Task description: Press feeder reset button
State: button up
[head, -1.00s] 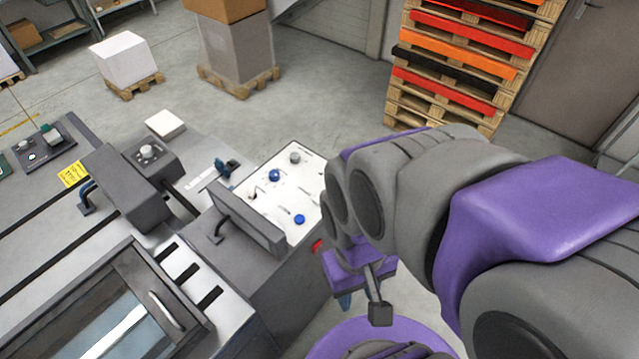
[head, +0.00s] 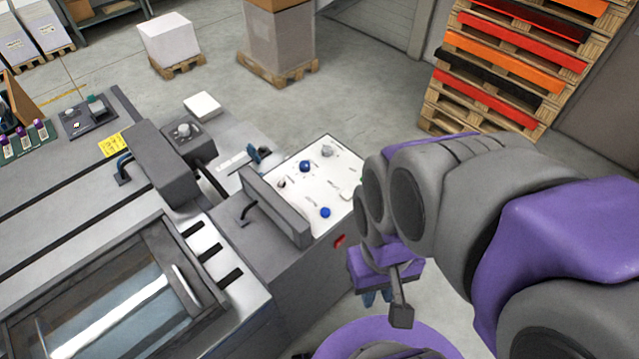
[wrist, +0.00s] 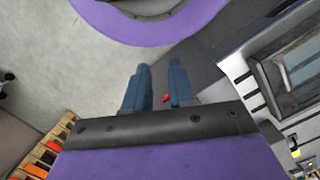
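A white control panel (head: 305,222) on the machine's near right corner bears two blue buttons, one farther back (head: 306,166) and one nearer (head: 325,212), plus a grey knob (head: 327,150). I cannot read its labels, so I cannot tell which is the feeder reset button. My arm covers the panel's right edge. My gripper (head: 375,297) hangs low beside the machine's right side, below panel height, and is mostly hidden by my arm. In the wrist view its blue fingers (wrist: 160,82) stand apart with nothing between them, pointing towards the floor and my base.
A red part (head: 339,241) sits on the machine's side below the panel. A raised grey bar (head: 275,208) stands along the panel's left edge. Stacked pallets (head: 500,65) stand behind my arm. Open floor (head: 370,95) lies behind the machine.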

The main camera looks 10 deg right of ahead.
grip_shut()
dwell(1.4)
